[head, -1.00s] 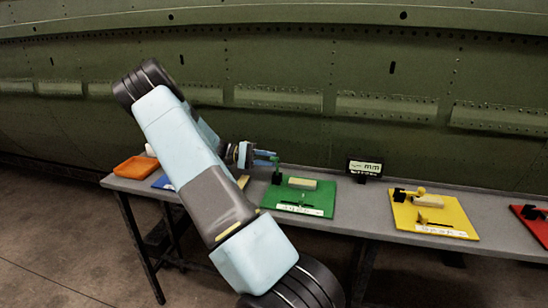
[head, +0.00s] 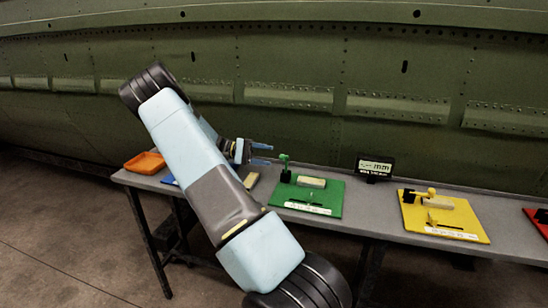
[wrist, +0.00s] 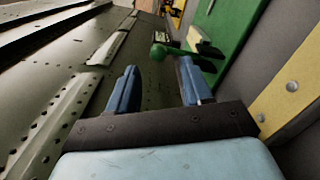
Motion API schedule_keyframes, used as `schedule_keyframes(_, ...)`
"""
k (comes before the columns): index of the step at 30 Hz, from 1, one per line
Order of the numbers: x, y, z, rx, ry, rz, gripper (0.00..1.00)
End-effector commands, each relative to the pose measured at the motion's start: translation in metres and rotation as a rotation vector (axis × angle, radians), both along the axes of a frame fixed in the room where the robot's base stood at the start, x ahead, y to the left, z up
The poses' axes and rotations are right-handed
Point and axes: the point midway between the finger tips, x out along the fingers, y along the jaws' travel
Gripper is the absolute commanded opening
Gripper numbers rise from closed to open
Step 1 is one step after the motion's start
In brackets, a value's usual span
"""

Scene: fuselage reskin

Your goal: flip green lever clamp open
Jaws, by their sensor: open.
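The green lever clamp (head: 285,168) is at the left back of the green board (head: 322,199). Its lever stands upright off the board, with the round knob on top. My gripper (head: 268,155) is just left of the lever at about knob height, its fingers pointing right. In the wrist view, my gripper (wrist: 158,72) is open and empty. The green knob (wrist: 158,52) shows beyond the gap between the fingertips, apart from them, with the lever arm running right behind one finger. The clamp's base is partly hidden in the wrist view.
A pale block (head: 311,182) lies on the green board. A small black sign (head: 374,168) stands right of it. The yellow board (head: 445,222) with its own clamp is farther right, then a red board. An orange tray (head: 145,162) is at the left end. The green fuselage (head: 300,60) rises behind the bench.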

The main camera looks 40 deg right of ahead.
Motion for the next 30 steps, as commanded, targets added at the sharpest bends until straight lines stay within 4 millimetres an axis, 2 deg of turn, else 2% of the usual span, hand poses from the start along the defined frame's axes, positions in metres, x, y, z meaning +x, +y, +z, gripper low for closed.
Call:
schedule_keyframes(3,0.022,0.013,0.0,-0.002,-0.001,0.003,0.5)
schedule_keyframes(9,0.053,0.033,0.0,-0.001,-0.002,0.003,0.5)
schedule_keyframes(15,0.074,0.046,0.001,0.0,-0.002,0.003,0.5)
schedule_keyframes(30,0.08,0.051,0.001,0.0,0.0,0.001,0.5)
